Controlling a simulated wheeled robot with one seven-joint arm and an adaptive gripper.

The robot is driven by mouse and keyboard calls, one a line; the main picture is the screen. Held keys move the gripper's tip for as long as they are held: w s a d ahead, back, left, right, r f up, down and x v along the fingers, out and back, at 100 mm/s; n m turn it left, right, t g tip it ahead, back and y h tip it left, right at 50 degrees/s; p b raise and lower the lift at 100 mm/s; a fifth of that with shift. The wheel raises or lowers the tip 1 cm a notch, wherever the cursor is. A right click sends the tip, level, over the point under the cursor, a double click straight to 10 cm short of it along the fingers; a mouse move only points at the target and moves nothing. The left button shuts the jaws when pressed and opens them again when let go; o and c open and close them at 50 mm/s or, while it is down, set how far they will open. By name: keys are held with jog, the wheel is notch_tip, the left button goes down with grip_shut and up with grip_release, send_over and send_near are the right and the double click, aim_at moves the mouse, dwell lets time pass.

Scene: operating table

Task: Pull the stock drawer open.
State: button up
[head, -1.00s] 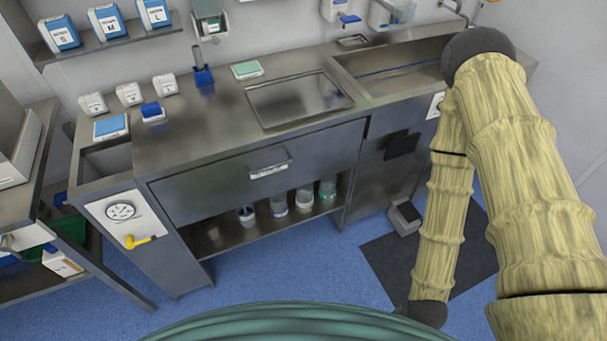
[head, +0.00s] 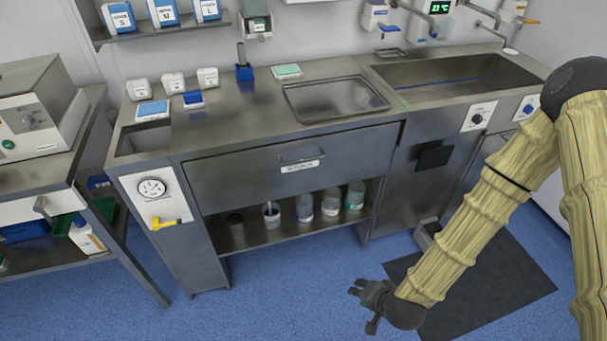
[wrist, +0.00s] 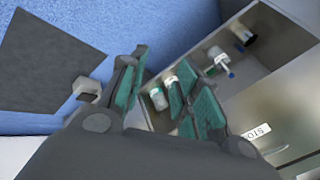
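The stock drawer (head: 245,178) is the wide grey front under the worktop in the head view, and it looks shut. Its bar handle (head: 302,160) is at the upper middle, with a white label (head: 301,167) on it. My gripper (head: 366,304) is low over the floor, in front of and below the drawer, apart from the handle. In the wrist view, the green-padded fingers of my gripper (wrist: 163,88) are spread with nothing held between them.
An open shelf (head: 285,232) with several jars lies under the drawer. A side cart (head: 60,165) stands at the left. A yellow-handled valve (head: 165,223) sticks out left of the drawer. A dark mat (head: 490,290) lies at the right. The blue floor before the drawer is clear.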

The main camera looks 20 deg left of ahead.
jog(key=w+a+r+m+t+y+b, duration=0.4)
jog(key=w+a+r, duration=0.3)
jog(key=w+a, duration=0.6)
jog(key=m+t+b, duration=0.3)
jog(key=t+b, duration=0.1)
jog(key=b, duration=0.1)
send_near(303, 161)
jog(key=shift+y, duration=0.3)
jog(key=x, duration=1)
jog(key=shift+w+d+f+p, duration=0.15)
jog(key=shift+w+f+p, duration=0.1)
jog(key=shift+f+p, duration=0.1)
jog(key=shift+c, duration=0.2)
grip_shut()
